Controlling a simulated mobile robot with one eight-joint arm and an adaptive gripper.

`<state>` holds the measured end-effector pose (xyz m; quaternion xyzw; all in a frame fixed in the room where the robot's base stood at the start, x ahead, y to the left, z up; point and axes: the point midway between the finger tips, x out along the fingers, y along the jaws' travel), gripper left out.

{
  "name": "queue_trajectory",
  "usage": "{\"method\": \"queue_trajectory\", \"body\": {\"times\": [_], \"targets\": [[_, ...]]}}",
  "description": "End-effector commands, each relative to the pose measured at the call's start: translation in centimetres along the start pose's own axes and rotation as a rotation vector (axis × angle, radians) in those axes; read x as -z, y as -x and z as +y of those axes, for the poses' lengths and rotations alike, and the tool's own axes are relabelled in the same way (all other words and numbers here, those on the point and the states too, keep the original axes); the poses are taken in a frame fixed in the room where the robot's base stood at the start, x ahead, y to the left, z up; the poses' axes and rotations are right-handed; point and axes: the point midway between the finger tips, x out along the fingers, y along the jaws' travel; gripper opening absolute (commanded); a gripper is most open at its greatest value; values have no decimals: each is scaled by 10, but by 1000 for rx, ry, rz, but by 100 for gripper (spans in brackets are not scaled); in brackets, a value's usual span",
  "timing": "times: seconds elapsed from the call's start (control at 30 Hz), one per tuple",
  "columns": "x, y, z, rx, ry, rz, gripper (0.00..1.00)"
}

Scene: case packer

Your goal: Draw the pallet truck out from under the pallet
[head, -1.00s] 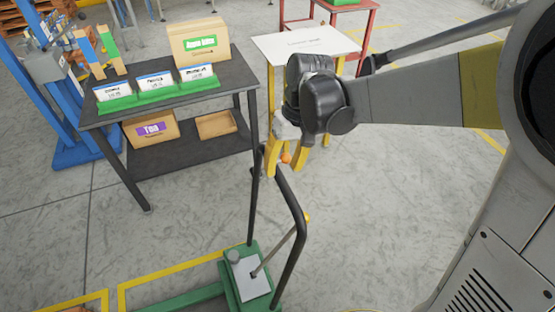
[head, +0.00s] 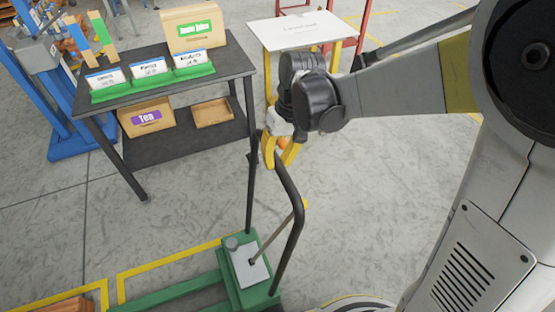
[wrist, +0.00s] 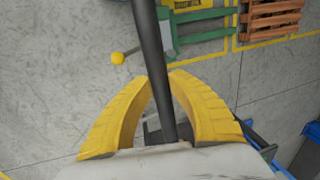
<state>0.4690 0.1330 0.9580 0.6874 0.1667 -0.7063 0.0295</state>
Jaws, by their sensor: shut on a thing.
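The pallet truck (head: 232,289) is green, with a grey plate on its body and a tall black looped handle (head: 292,225). It stands at the bottom middle of the head view, its forks running left. My gripper (head: 279,158) has its yellow fingers shut on the top of the handle. In the wrist view my gripper (wrist: 160,85) closes around the black bar (wrist: 151,45). A wooden pallet (wrist: 271,18) lies beyond the fork ends in the wrist view. Only its edge (head: 68,306) shows at the bottom left of the head view.
A dark two-level table (head: 185,75) with cartons and green trays stands behind the truck, left. A white board (head: 302,30) on a yellow stand is behind my gripper. Blue machinery (head: 70,130) stands far left. Yellow lines mark the floor (head: 400,200), clear at right.

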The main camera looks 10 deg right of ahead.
Motion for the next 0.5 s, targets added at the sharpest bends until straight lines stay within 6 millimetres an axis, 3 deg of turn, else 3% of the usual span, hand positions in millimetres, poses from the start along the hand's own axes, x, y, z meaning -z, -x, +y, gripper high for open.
{"method": "queue_trajectory", "body": {"times": [0.17, 0.5], "targets": [[0, -5, -25, 3, 7, -2, 0], [0, -22, -112, 5, 8, -2, 0]]}}
